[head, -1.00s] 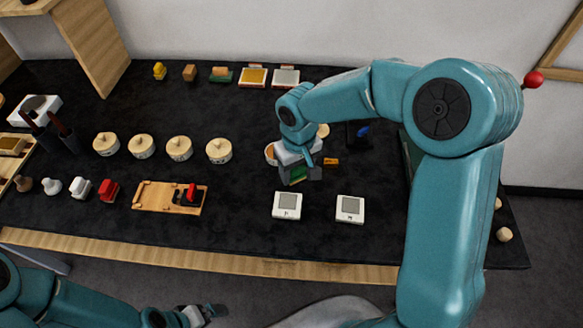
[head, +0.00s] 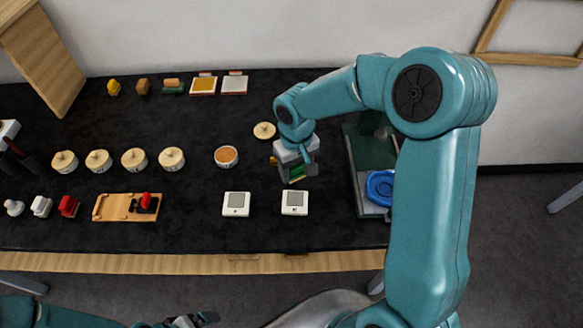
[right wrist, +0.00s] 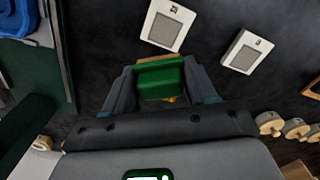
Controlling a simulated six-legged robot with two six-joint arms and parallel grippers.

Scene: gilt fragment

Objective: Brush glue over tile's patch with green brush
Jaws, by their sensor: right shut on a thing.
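My right gripper (head: 297,174) is shut on the green brush (head: 296,172), just behind the right tile in the head view. The brush (right wrist: 160,78) shows between the fingers in the right wrist view. The right white tile (head: 294,203) has a grey square patch. It also shows in the right wrist view (right wrist: 168,24), beyond the brush and apart from it in the picture. The left tile (head: 236,204) looks alike. An open pot of amber glue (head: 226,156) stands behind the left tile. My left gripper (head: 205,318) is low at the bottom edge; its jaw opening is unclear.
A wooden lid (head: 264,130) lies behind the glue pot. Several lidded pots (head: 134,160) stand left. A wooden board (head: 125,207) with a red-knobbed tool lies front left. A green mat (head: 367,150) and blue dish (head: 381,187) are right. Dark table is clear between these.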

